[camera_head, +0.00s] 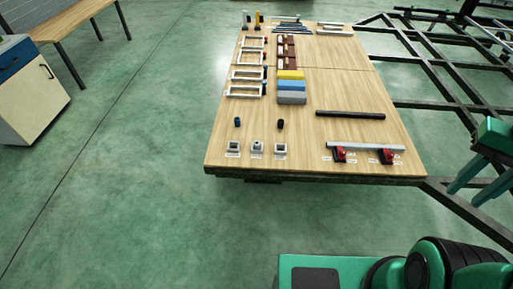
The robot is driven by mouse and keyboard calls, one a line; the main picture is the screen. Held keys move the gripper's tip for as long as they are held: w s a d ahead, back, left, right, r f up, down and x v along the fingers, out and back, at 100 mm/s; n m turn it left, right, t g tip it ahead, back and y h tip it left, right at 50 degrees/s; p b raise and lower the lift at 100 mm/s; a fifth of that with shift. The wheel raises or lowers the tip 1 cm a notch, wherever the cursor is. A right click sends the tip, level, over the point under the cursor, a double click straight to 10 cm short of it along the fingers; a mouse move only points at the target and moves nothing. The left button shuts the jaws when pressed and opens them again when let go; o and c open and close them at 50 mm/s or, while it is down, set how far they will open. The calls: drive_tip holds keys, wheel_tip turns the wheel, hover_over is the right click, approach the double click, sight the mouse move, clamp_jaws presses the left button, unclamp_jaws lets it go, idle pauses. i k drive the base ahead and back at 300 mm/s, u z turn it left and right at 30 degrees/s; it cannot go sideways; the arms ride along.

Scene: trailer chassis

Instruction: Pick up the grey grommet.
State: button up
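Several small parts sit near the front left of the wooden table (222,160). Three small square grey-white pieces stand in a row at its front edge: a left one (233,146), a middle one (257,145) with a rounded grey top, and a right one (280,148). The grey grommet may be among them, but they are too small to tell which. My gripper (465,197) is at the right edge of the view, partly cut off. Its two green fingers are apart with nothing visible between them. It is right of the table, well away from the small pieces.
Two dark cylinders, one left (237,122) and one right (280,124), stand behind the row. A dark chassis frame (440,105) borders the table's right side.

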sight(256, 143)
drive_tip(key=z, duration=0.5)
drive_tip(key=k, duration=1.2)
drive_tip(key=u, duration=0.3)
drive_tip(key=i, duration=1.8)
drive_tip(key=z, duration=0.25)
